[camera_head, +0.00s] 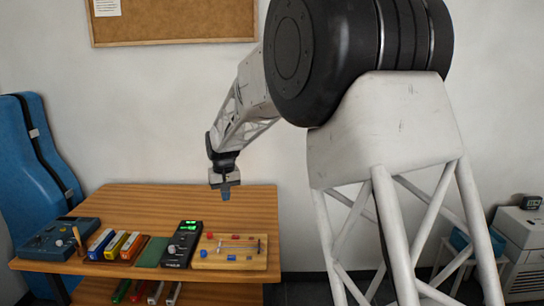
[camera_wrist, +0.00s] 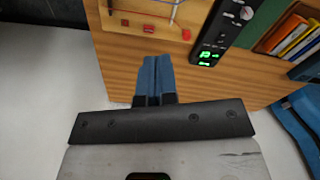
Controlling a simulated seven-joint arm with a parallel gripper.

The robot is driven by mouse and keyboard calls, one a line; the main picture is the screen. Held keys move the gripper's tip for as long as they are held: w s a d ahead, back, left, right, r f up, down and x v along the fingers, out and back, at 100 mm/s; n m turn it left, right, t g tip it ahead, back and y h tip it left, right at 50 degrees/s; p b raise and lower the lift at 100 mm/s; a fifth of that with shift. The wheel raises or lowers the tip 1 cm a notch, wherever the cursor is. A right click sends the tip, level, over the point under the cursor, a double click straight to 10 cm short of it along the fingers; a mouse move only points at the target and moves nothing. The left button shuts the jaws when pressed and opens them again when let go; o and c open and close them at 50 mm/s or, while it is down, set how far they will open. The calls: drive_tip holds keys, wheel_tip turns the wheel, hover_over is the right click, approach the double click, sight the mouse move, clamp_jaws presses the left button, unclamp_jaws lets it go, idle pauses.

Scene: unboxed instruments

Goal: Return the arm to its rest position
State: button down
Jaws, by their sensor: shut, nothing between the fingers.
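My gripper (camera_head: 225,193) hangs from the arm above the back right part of the wooden table (camera_head: 150,202), pointing down. It is apart from everything on the table. In the wrist view the blue fingers of my gripper (camera_wrist: 152,62) are together, with nothing between them. My arm reaches left from the large black joint on its white stand and bends down at the wrist.
A wooden board (camera_head: 229,264) with small coloured parts lies at the table's front right. Beside it are a black device with green displays (camera_head: 182,245), several coloured boxes (camera_head: 115,246) and a blue box (camera_head: 58,240). A blue case (camera_head: 38,150) leans at the left wall. The table's back is clear.

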drive_tip(key=s+d+r+m, duration=0.1)
drive_tip(key=s+d+r, duration=0.4)
drive_tip(key=s+d, duration=0.6)
drive_tip(key=s+d+r+m, duration=0.1)
drive_tip(key=s+d+r, duration=0.4)
drive_tip(key=s+d, duration=0.55)
drive_tip(key=s+d+f+m, duration=0.1)
drive_tip(key=s+d, duration=0.3)
drive_tip(key=s, duration=0.5)
drive_tip(key=s+d+f+t, duration=0.1)
drive_tip(key=s+d+f, duration=0.2)
drive_tip(key=s, duration=0.7)
drive_tip(key=s+d+f+m, duration=0.1)
drive_tip(key=s+d, duration=0.4)
drive_tip(key=s, duration=0.5)
drive_tip(key=shift+d+f+m+t, duration=0.25)
drive_tip(key=shift+f+m+t, duration=0.05)
drive_tip(key=shift+f+t, duration=0.1)
drive_tip(key=c, duration=1.8)
unclamp_jaws()
